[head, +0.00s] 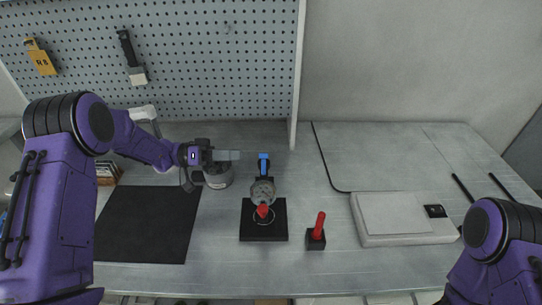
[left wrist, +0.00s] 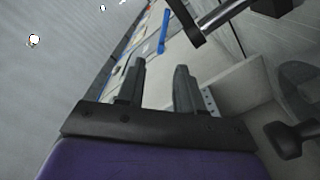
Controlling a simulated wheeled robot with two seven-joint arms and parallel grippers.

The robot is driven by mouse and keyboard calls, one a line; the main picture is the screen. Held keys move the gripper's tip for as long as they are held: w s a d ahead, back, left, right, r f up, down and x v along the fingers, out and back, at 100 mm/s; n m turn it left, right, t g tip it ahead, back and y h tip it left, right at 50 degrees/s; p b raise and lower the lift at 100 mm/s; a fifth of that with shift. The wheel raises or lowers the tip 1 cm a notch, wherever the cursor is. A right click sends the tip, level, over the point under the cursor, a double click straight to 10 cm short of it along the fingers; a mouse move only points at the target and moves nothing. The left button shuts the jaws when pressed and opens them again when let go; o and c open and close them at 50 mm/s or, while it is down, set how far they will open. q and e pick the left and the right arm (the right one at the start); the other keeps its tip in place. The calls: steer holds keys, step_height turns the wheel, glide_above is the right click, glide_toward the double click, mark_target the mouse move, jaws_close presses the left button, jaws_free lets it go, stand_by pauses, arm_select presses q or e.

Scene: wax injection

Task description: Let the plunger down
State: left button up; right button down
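The wax injector stands on a black base plate (head: 278,232) in the middle of the bench. Its round grey body (head: 262,191) has a blue-tipped handle (head: 263,160) pointing up at the back and a red part (head: 262,211) in front. I cannot tell the plunger's height. My left gripper (head: 236,155) is to the left of the blue handle, apart from it, over a grey pot (head: 218,177). In the left wrist view its two fingers (left wrist: 158,88) stand apart with nothing between them. A blue bar (left wrist: 165,32) shows beyond them. My right gripper is out of view.
A red-handled tool (head: 319,226) stands in a black block right of the injector. A white flat device (head: 402,240) lies farther right. A black mat (head: 147,224) lies at left. A pegboard (head: 190,60) with hanging tools and a divider edge (head: 297,75) stand behind.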

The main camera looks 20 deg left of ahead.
mark_target(264, 164)
arm_select(q)
steer(key=p+x, duration=0.3)
steer(key=x, duration=0.7)
steer(key=shift+r, duration=0.1)
steer(key=shift+w+d, duration=0.15)
steer(key=shift+d, duration=0.1)
jaws_close()
